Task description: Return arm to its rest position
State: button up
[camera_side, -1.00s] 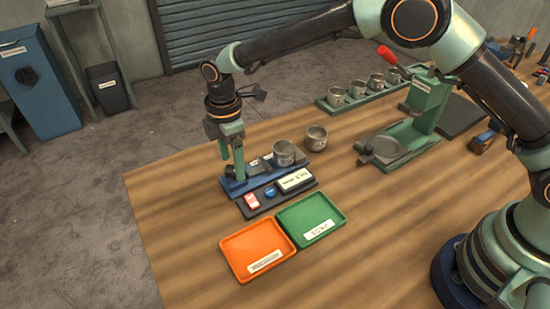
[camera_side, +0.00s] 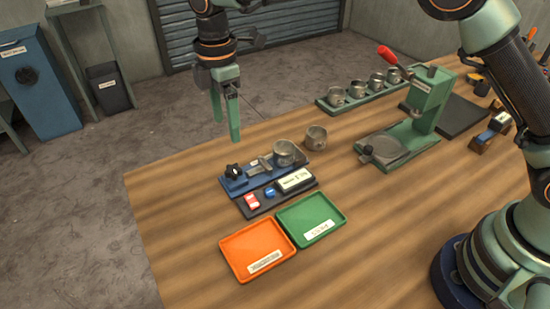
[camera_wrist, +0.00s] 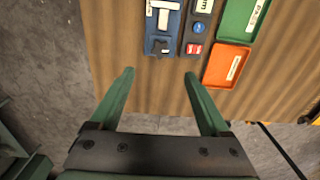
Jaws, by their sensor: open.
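My gripper (camera_side: 226,118) is raised in the air above the table's far left edge, fingers pointing down. It also shows in the wrist view (camera_wrist: 158,85), with its two green fingers spread and nothing between them. Below it and to the right in the side view is the blue fixture (camera_side: 265,175) with a black knob (camera_side: 235,171) at its left end. A grey metal bowl (camera_side: 285,153) sits at the fixture's right end. My gripper is clear of all of these.
A second bowl (camera_side: 316,138) stands on the table beside the fixture. In front are a control panel (camera_side: 277,195), an orange tray (camera_side: 240,264) and a green tray (camera_side: 333,217). A green press (camera_side: 428,103) and a rack of several bowls (camera_side: 327,107) stand further back.

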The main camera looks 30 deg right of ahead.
jog(key=s+d+r+m+t, duration=0.1)
jog(key=s+d+r+m, duration=0.2)
jog(key=d+r+m, duration=0.4)
jog(key=s+d+r+m+t, duration=0.2)
jog(key=s+d+r, duration=0.15)
jog(key=d, duration=0.55)
jog(key=s+d+f+m+t, duration=0.2)
jog(key=s+d+m, duration=0.7)
jog(key=s+d, duration=0.1)
jog(key=shift+s+d+t, duration=0.3)
jog(key=shift+s, duration=0.45)
